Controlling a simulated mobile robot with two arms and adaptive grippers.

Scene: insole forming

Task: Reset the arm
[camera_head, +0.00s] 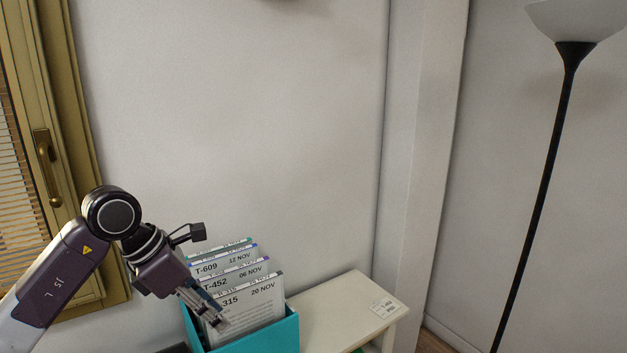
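My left gripper (214,316) comes in from the left and points down to the right, in front of the upper left part of the front card. Its fingers overlap the card in the picture, and I cannot tell whether they touch it or how far apart they are. The front card (255,304) reads "315" and "20 NOV"; the start of its label is hidden behind the gripper. My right gripper is not in view.
A teal file box (285,335) holds several upright labelled cards, including T-452 (253,272) and T-609 (240,257). A cream shelf (345,308) with a small label (384,307) stands to its right. A window frame (58,130) is at left, a floor lamp (541,190) at right.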

